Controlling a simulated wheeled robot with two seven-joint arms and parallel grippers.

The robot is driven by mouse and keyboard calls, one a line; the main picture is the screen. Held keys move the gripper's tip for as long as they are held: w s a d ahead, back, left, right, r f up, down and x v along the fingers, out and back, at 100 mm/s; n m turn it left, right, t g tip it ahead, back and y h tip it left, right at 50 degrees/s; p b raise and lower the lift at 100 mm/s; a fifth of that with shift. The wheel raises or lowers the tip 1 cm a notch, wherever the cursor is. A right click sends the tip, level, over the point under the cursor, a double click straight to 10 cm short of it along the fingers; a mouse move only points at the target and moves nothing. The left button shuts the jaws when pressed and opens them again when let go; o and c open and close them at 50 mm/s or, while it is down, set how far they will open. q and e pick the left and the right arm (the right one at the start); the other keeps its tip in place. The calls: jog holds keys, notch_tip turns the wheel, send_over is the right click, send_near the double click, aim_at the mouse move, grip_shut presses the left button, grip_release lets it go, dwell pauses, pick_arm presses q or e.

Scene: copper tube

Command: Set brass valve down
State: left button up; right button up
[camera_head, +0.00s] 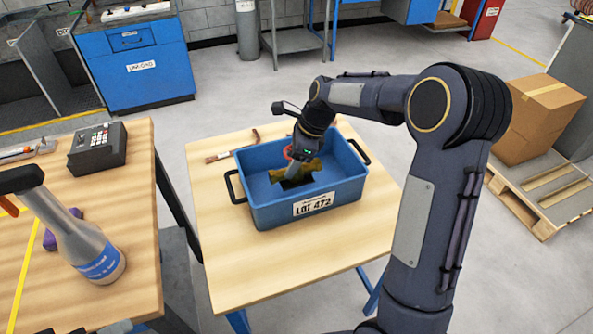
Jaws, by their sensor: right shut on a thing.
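The brass valve (274,174) is a yellowish-brown piece inside the blue bin labelled "LOT 472" (262,214). My right gripper (290,182) reaches down into the bin from above and is shut on the valve. The valve is near the middle of the bin, close to its floor; I cannot tell whether it touches the floor. The gripper hides part of the valve, and the fingertips are hard to make out. My left gripper is not in view.
The bin has black side handles and stands on a wooden table (237,277). On the left table are a spray bottle (85,240) and a black keypad device (97,148). A cardboard box (537,115) sits on a pallet at right.

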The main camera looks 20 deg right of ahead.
jog(key=shift+w+d+f, duration=0.25)
jog(key=shift+d+f, duration=0.3)
jog(key=shift+f, duration=0.1)
jog(key=shift+w+d+f+b, duration=0.15)
jog(key=shift+f+b, duration=0.15)
jog(key=shift+f, duration=1.35)
jog(key=shift+f, duration=0.1)
jog(key=o, duration=1.6)
jog(key=shift+f, duration=0.1)
